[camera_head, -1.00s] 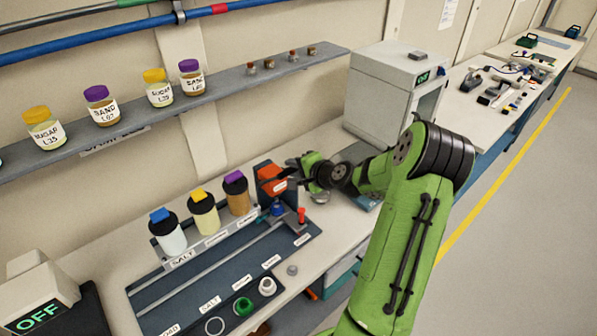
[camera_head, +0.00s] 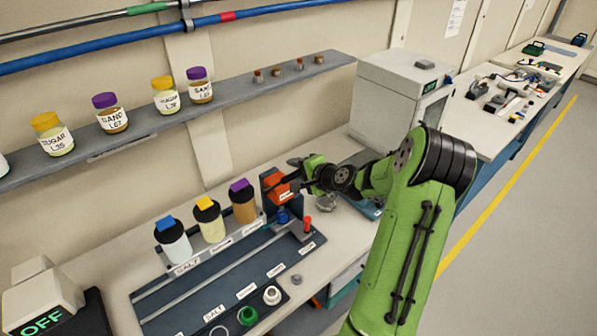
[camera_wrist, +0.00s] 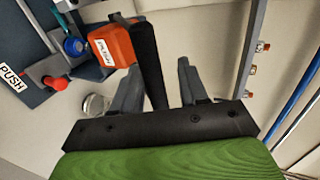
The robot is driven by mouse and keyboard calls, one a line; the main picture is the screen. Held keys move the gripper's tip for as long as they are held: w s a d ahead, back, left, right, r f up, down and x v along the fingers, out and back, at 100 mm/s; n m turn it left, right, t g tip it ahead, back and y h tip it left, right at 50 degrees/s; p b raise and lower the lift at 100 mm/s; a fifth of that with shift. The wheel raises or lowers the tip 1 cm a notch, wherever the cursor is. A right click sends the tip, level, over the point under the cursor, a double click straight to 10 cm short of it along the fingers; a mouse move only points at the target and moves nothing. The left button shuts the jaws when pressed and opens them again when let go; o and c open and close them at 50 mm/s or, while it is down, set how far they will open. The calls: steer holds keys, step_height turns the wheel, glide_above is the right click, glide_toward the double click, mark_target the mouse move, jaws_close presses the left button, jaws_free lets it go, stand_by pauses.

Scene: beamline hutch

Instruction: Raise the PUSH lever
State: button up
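The PUSH lever is an orange block (camera_head: 279,187) with a white label, in a dark upright mount at the right end of the bottle station. In the wrist view the orange block (camera_wrist: 113,47) is upper left, with a PUSH label. A black bar (camera_wrist: 147,62) beside it reaches down between my fingers. My gripper (camera_wrist: 158,85) is open, with one finger on each side of the bar. I see a gap on the right side; contact on the left cannot be told. In the head view my gripper (camera_head: 296,180) is beside the orange block, its fingertips partly hidden.
A red knob (camera_head: 307,224) stands on the station base beside another PUSH label (camera_wrist: 10,77). A blue part (camera_head: 283,216) sits below the orange block. Three capped bottles (camera_head: 210,222) stand left. A shelf (camera_head: 130,145) with jars runs above. A grey cabinet (camera_head: 390,95) stands behind my arm.

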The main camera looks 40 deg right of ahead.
steer(key=shift+s+d, duration=0.1)
steer(key=shift+s, duration=0.25)
steer(key=b+v, duration=0.1)
steer(key=v, duration=1.4)
steer(key=shift+r, duration=0.15)
steer(key=shift+b, duration=0.3)
